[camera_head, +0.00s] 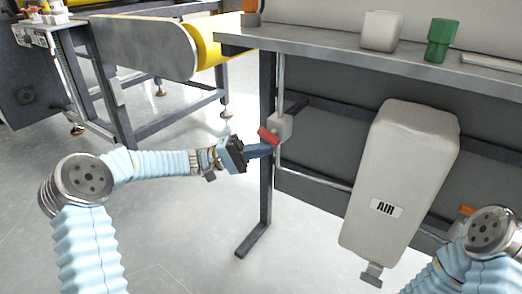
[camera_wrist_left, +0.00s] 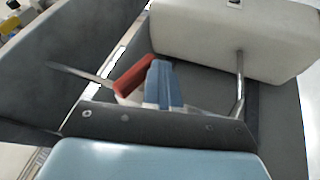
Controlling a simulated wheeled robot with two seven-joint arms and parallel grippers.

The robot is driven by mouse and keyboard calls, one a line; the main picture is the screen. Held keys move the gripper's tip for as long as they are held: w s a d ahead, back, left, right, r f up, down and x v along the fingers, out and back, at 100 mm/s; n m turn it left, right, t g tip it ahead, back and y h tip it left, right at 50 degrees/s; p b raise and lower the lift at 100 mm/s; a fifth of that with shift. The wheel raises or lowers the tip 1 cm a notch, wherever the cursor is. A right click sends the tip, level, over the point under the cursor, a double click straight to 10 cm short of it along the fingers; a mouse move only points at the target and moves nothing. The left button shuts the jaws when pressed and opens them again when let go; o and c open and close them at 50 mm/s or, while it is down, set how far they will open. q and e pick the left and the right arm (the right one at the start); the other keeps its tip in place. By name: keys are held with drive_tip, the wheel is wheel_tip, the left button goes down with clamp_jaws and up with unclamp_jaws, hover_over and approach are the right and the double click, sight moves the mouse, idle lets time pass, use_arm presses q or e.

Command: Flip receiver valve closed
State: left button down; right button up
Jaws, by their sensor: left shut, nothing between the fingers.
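A red valve handle (camera_head: 268,136) sits on a pale valve body (camera_head: 284,127) on the thin pipe beside the bench leg. The handle is tilted, sloping down to the right in the head view. It also shows in the left wrist view (camera_wrist_left: 133,75), slanting just left of my fingers. My left gripper (camera_head: 270,149) is shut and empty, its blue fingertips close below the handle. The fingers also show in the left wrist view (camera_wrist_left: 163,84); I cannot tell whether they touch the handle. The pale AIR tank (camera_head: 412,150) hangs to the right. My right gripper is out of view.
The bench top (camera_head: 330,50) is above, carrying a white container (camera_head: 380,31) and a green cup (camera_head: 440,40). The dark bench leg (camera_head: 266,190) stands behind my left gripper. An orange-red part (camera_head: 466,210) shows beside my right arm. A conveyor (camera_head: 150,45) stands at left.

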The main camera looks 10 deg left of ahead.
use_arm(q)
drive_tip(key=shift+s+d+n+h, duration=0.1)
drive_tip(key=shift+d+n+h, duration=0.05)
drive_tip(key=shift+n+h, duration=0.2)
drive_tip(key=shift+d, duration=0.15)
idle(0.6)
idle(1.2)
drive_tip(key=f+b+v, duration=0.1)
drive_tip(key=f+v, duration=0.1)
drive_tip(key=v, duration=1)
drive_tip(key=shift+w+d+b, duration=0.25)
drive_tip(key=shift+d+b, duration=0.05)
drive_tip(key=shift+b, duration=0.05)
